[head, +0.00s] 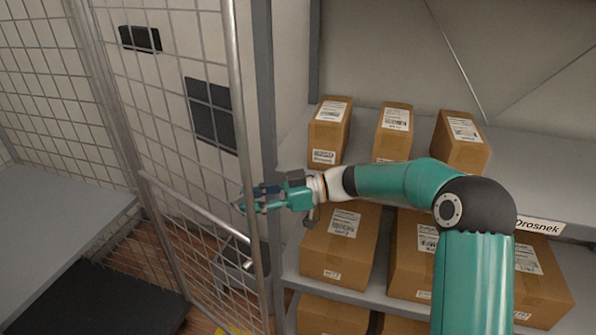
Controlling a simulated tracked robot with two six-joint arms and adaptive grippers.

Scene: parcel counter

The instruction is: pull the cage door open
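The cage door (181,205) is a wire mesh panel in a grey tube frame, left of centre in the head view. Its near upright tube (236,105) stands close to a grey post, with a narrow strip of wall showing between. My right gripper (246,198) reaches in from the right at this upright. Its dark blue and teal fingers are apart at their base, and their tips overlap the tube in the picture. I cannot tell whether they are closed on it. My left gripper is not in view.
A grey shelf rack (545,190) with several cardboard parcels (341,247) fills the right side. Behind the mesh are dark wall panels (209,114) and a grey box (232,268). A grey table (60,215) and a black surface (100,300) occupy the lower left.

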